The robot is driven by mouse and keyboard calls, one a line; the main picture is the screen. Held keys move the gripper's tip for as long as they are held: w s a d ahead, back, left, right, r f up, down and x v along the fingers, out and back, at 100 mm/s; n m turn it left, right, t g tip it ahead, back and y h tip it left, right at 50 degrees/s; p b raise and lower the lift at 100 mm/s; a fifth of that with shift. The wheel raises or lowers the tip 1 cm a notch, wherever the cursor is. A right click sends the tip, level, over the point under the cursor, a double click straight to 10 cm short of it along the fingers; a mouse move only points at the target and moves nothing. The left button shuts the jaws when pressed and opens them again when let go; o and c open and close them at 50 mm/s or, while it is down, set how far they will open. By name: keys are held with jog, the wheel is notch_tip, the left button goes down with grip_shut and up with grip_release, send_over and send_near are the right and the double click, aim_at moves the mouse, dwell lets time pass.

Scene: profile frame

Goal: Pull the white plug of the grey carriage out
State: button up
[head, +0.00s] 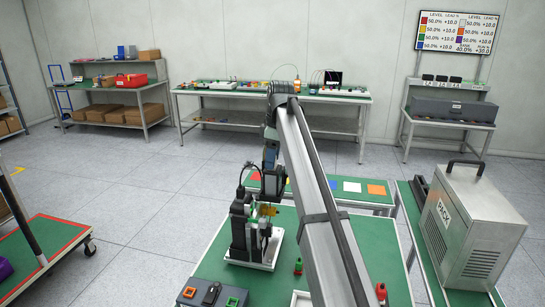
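A small black upright fixture (238,232) stands on a white base plate (248,266) on the green-topped table in front of me. The grey carriage and its white plug cannot be made out at this size; the arm and gripper cover part of the fixture. My gripper (267,206) is at the end of my arm, pointing down at the upper right of the fixture. An orange-yellow part shows around its tip. Whether the fingers are open, shut or touching anything is too small to tell.
A grey box with orange and green sockets (212,294) sits at the table's front edge. Red and green pieces (298,266) stand right of the fixture. A metal case marked PACK (470,225) stands on the right-hand bench. Bare green tabletop (212,262) lies left of the fixture.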

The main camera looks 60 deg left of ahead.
jog(key=c, duration=0.8)
jog(key=shift+o, duration=0.2)
jog(key=shift+r, duration=1.15)
jog(key=shift+r, duration=1.35)
jog(key=shift+w+a, duration=0.1)
